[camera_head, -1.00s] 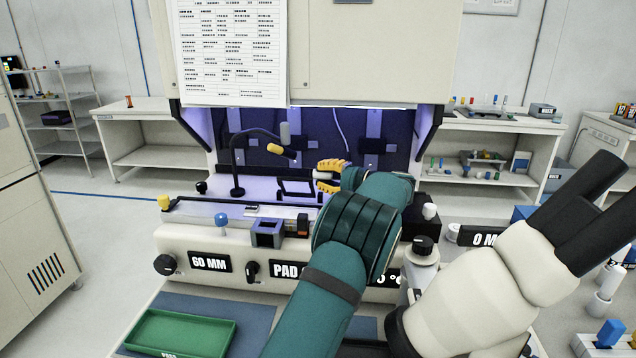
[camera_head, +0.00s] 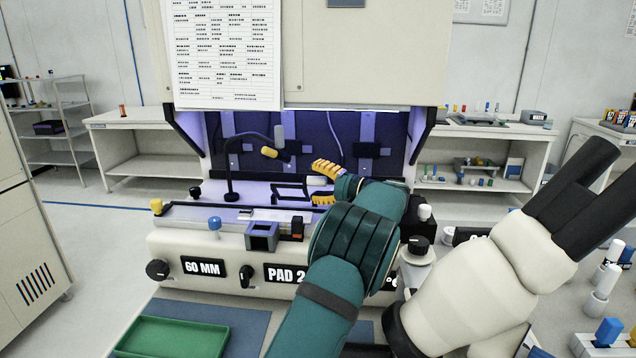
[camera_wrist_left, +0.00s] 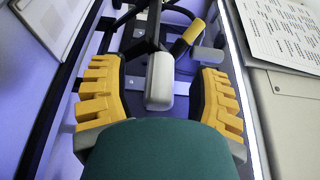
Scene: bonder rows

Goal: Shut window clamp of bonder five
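The bonder (camera_head: 175,245) stands in front of me, with a lit violet bay at its back. No number five shows on it. A black window frame (camera_head: 290,190), which looks like the window clamp, lies low in the bay. A grey rounded grip (camera_wrist_left: 160,80) sits on a black lever there. My left gripper (camera_head: 325,182) reaches into the bay from the front right. Its yellow fingers are open, one on each side of the grip, with gaps on both sides in the left wrist view (camera_wrist_left: 163,98). My forearm hides part of the bonder. My right gripper is out of view.
A gooseneck lamp (camera_head: 232,170) with a yellow-tipped head (camera_head: 269,152) arches close to the left fingers. A beige microscope-like body (camera_head: 480,275) with black eyepieces fills the right front. A green tray (camera_head: 170,338) lies at the front left. Shelved benches (camera_head: 140,140) stand behind.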

